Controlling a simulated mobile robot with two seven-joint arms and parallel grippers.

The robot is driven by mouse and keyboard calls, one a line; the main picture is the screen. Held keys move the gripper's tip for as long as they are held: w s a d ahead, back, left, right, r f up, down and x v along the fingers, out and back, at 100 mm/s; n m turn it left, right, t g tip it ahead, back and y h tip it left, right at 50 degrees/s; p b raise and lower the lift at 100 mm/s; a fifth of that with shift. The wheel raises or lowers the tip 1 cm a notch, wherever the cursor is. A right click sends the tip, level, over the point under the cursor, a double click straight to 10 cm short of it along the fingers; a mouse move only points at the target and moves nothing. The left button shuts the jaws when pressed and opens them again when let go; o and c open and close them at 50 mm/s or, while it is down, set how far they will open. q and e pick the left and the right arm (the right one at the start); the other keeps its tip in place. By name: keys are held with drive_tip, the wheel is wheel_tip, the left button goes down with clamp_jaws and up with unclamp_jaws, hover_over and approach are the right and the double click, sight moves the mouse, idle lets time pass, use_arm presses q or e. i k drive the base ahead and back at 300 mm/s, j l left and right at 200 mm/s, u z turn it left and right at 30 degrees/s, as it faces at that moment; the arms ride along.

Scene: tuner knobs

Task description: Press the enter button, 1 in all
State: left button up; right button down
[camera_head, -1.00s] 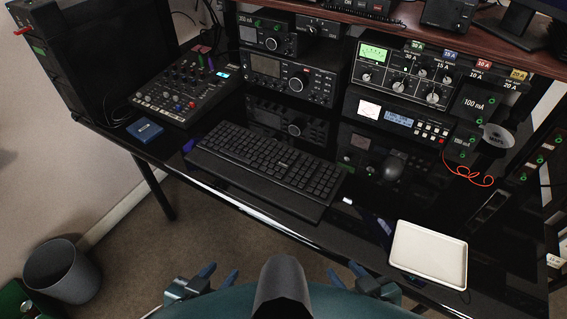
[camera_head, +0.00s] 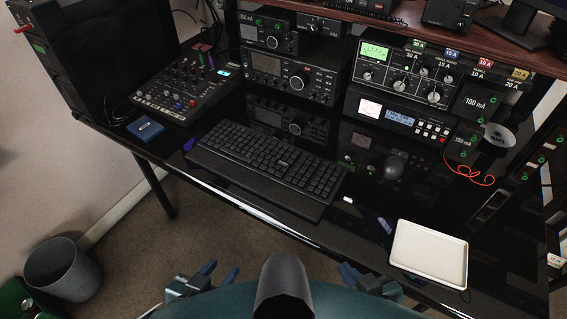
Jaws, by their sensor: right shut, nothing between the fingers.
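The black keyboard (camera_head: 265,160) lies on the glossy black desk, its keys too small to read. A tuner unit (camera_head: 395,121) with a small blue display and several white and red buttons (camera_head: 433,130) stands at the back right. I cannot tell which button is labelled enter. My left gripper (camera_head: 220,271) is open and empty at the bottom, in front of the desk. My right gripper (camera_head: 347,270) is shut and empty at the bottom right of centre, in front of the desk edge. Both are well apart from the keyboard and the units.
A white tray (camera_head: 429,254) sits at the desk's front right. A mixer (camera_head: 186,91), a small blue box (camera_head: 145,129), radios (camera_head: 290,78) and a knobbed meter unit (camera_head: 402,72) stand around. A bin (camera_head: 63,270) is on the floor.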

sight(282, 163)
drive_tip(key=j, duration=0.85)
drive_tip(key=i+j, duration=0.1)
drive_tip(key=j, duration=0.75)
drive_tip(key=u, duration=0.05)
